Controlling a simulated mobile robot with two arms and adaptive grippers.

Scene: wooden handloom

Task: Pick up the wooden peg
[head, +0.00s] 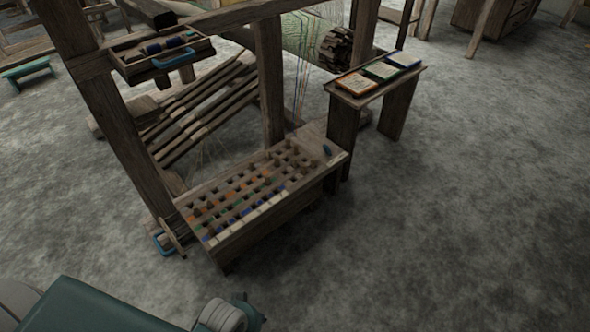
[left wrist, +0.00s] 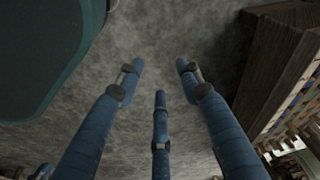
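A low slanted wooden bench (head: 240,240) holds a pegboard with rows of small wooden pegs (head: 262,177), some with orange, green, blue or pale colours. A single small dark peg-like piece (head: 327,150) sits apart near the bench's upper right corner; I cannot tell whether it is the wooden peg of the task. My left gripper (left wrist: 160,76) shows three blue fingers spread open with only grey floor between them. The bench side (left wrist: 262,75) and part of its pegboard (left wrist: 300,112) stand to the right of the fingers. My right gripper is not in view.
A loom frame (head: 125,140) rises behind the bench. A tray (head: 160,57) with dark rollers and a blue handle is fixed to it. A side table (head: 375,85) with coloured cards stands right of the bench. A blue-handled tool (head: 165,243) leans by the left post. The right floor is clear.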

